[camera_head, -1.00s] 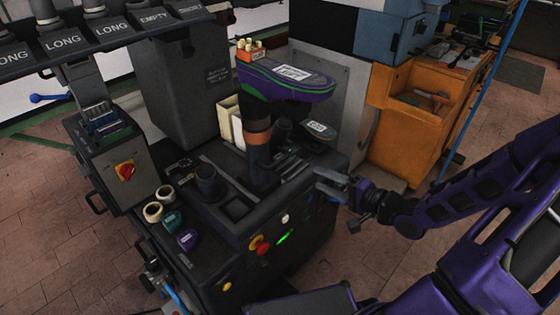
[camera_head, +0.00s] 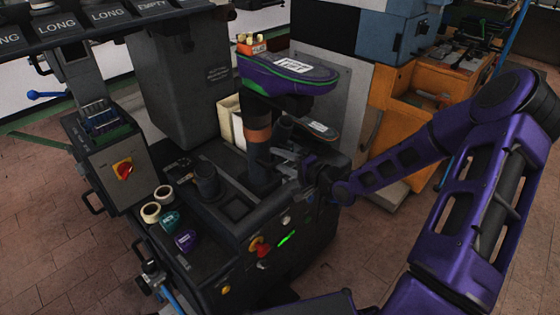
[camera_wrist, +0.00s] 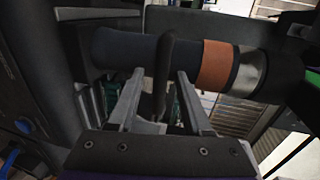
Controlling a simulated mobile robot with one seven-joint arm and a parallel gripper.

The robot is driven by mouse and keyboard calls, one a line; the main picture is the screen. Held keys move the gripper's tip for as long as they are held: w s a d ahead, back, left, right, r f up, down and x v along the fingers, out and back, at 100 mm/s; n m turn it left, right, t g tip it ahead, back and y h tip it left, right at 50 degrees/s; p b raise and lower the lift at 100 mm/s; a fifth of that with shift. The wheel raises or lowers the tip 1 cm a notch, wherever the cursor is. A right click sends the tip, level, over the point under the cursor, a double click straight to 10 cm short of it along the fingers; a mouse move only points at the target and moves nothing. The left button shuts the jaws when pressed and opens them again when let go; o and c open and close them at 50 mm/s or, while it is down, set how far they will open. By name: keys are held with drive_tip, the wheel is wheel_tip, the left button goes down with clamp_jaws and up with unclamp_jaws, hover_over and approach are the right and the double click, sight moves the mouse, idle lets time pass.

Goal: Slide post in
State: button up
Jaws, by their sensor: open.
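The post (camera_head: 257,160) stands upright on the press, dark with an orange-brown band. A purple and green shoe form (camera_head: 285,78) with a white label sits on top of it. In the wrist view the post (camera_wrist: 214,65) runs crosswise just beyond the fingertips. My gripper (camera_head: 288,163) is at the right side of the post, low, near its lower part. In the wrist view my gripper (camera_wrist: 162,100) is open, with a dark upright bar (camera_wrist: 166,70) showing between its fingers. I cannot tell whether the fingers touch anything.
A short dark cup (camera_head: 206,180) stands left of the post. Tape rolls (camera_head: 151,211) lie at the front left. A red knob (camera_head: 262,250) sits on the front face. A second, smaller form (camera_head: 318,130) is close behind my gripper. An orange cabinet (camera_head: 420,120) stands behind right.

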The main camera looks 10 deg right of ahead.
clamp_jaws()
idle(1.4)
